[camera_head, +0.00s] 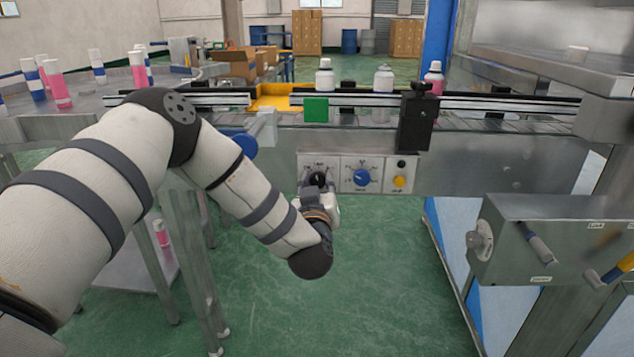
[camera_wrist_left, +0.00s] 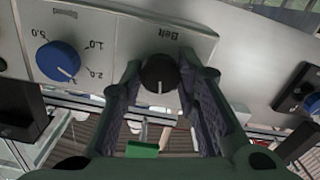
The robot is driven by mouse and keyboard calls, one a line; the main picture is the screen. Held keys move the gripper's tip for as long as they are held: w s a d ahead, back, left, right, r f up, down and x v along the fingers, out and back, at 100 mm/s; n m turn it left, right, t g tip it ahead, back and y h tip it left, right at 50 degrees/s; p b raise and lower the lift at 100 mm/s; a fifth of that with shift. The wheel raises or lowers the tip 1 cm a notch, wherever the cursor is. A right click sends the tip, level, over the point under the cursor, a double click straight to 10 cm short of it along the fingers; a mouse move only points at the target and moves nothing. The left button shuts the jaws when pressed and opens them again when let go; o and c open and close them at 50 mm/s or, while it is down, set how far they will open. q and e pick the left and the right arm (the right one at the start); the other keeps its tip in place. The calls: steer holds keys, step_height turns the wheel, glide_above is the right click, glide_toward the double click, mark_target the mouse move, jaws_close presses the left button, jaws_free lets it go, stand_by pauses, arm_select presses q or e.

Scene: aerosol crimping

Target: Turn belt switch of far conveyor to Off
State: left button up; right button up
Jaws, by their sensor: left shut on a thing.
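The black belt switch (camera_wrist_left: 159,74) is a round knob with a white pointer line. It sits on a light panel (camera_wrist_left: 110,18) with an upside-down "Belt" label in the left wrist view. My left gripper (camera_wrist_left: 162,88) has one finger on each side of the knob and is shut on it. The pointer line points toward the bottom of that view, away from the label. In the head view my left gripper (camera_head: 317,188) is at the left end of the conveyor's control panel (camera_head: 341,188) and partly hides the knob. My right gripper is not in view.
A blue dial (camera_head: 362,177) and a yellow button (camera_head: 399,181) are to the right of the switch. A grey box with levers (camera_head: 556,239) is at the right. The green floor below the panel is clear.

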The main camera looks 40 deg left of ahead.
arm_select(q)
steer(key=n, duration=0.3)
steer(key=shift+r+n+p, duration=0.1)
steer(key=shift+n+p, duration=0.2)
steer(key=shift+n, duration=1.8)
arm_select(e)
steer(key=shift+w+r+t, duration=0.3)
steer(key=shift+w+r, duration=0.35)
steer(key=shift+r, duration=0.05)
arm_select(q)
steer(key=o, duration=1.2)
steer(key=shift+c, duration=0.2)
steer(key=shift+d, duration=0.15)
steer(key=v, duration=1.2)
